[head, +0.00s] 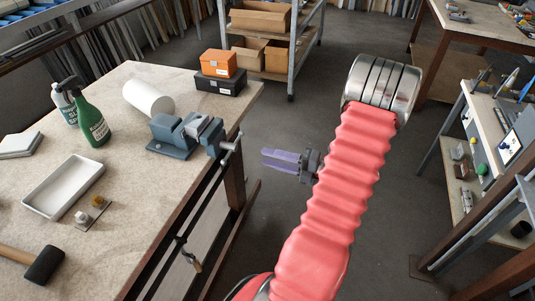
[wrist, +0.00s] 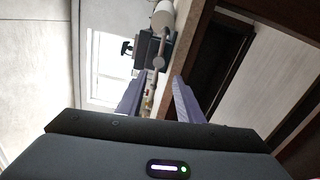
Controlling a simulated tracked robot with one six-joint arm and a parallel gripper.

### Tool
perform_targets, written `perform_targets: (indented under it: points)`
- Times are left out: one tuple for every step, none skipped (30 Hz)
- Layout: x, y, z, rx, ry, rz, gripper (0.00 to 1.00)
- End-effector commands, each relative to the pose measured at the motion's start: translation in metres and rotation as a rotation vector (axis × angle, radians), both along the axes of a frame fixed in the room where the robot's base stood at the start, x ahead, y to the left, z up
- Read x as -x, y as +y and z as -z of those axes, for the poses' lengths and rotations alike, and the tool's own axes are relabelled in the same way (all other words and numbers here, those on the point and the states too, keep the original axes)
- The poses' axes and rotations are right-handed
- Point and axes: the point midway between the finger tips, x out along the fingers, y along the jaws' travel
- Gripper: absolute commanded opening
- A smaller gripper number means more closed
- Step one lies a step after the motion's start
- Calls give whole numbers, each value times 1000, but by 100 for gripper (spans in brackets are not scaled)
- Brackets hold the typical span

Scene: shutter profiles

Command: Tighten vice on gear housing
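The blue-grey bench vice (head: 172,136) stands at the right edge of the workbench in the head view. Its screw end and handle bar (head: 231,145) stick out past the bench edge. A grey piece shows at its jaws, but I cannot tell whether this is the gear housing. My gripper (head: 266,157) has purple fingers pointing left toward the vice handle, apart from it, over the gap beside the bench. In the wrist view my gripper (wrist: 159,82) is open with nothing between its fingers. The vice handle (wrist: 158,62) shows beyond the fingertips.
On the bench (head: 128,238) are a white roll (head: 147,98), a green bottle (head: 90,122), a white tray (head: 50,210), a mallet (head: 42,266) and an orange box (head: 218,64). A shelf rack (head: 290,75) stands behind.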

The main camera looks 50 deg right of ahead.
Motion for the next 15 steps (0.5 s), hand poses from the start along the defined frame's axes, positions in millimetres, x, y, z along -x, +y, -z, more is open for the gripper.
perform_targets:
  points:
    - [-3, 2, -1, 2, 0, -7, 30]
    - [-5, 4, -3, 6, -1, -14, 28]
    - [-10, 6, -7, 17, -2, -26, 25]
    - [-13, 8, -11, 26, -4, -35, 23]
    - [-16, 10, -16, 38, -6, -43, 20]
    - [-22, 12, -23, 56, -11, -57, 18]
    - [-26, 13, -28, 72, -13, -68, 16]
    - [-30, 15, -34, 90, -15, -82, 13]
    - [-35, 18, -42, 114, -19, -103, 11]
    - [-39, 21, -47, 133, -18, -119, 8]
    - [-42, 23, -52, 152, -17, -137, 6]
    - [-46, 27, -58, 184, -16, -161, 4]
    - [-49, 29, -62, 213, -17, -177, 2]
    - [-52, 31, -67, 250, -19, -195, 0]
    - [-56, 35, -72, 303, -25, -220, 0]
